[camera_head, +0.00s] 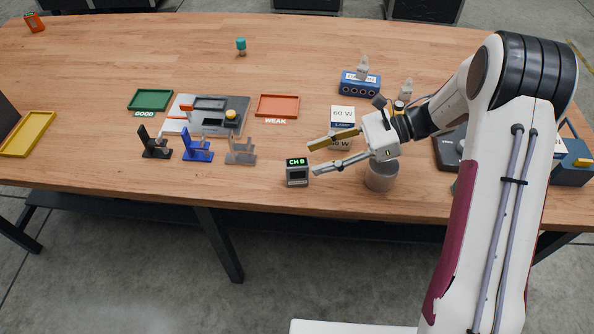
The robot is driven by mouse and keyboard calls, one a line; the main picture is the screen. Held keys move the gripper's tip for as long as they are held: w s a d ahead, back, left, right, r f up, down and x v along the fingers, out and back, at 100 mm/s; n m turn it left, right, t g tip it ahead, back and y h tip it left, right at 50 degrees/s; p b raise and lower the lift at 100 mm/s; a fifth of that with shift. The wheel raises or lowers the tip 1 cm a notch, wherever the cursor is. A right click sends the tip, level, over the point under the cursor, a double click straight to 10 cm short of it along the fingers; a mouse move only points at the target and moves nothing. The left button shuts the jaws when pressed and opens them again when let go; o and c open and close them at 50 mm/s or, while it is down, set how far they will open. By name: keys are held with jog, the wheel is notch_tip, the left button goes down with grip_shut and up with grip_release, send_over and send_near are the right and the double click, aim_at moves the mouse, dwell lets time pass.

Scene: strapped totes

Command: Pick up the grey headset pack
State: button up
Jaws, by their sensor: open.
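The grey headset pack (297,174) stands upright near the front edge of the table. My gripper (314,158) is open and empty. It reaches in from the right, with its two long fingers pointing left and their tips just right of the pack. The nearer fingertip appears very close to the pack's right side; I cannot tell whether it touches or is above it.
A grey cup (381,178) stands under my wrist, and lamp boxes (342,114) lie behind the fingers. Grey (241,151), blue (197,145) and black (155,145) stands are left of the pack. Behind are a green tray (150,100), a tester (212,122) and an orange tray (278,106).

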aim_at(297, 166)
jog(key=shift+s+a+f, duration=0.15)
jog(key=shift+a+f, duration=0.1)
jog(key=shift+a, duration=0.25)
jog(key=shift+a, duration=0.15)
jog(key=shift+s+x, duration=0.15)
jog(key=shift+x, duration=1.1)
jog(key=shift+s+x, duration=0.15)
jog(key=shift+x, duration=1.1)
jog(key=shift+f, duration=0.1)
grip_shut()
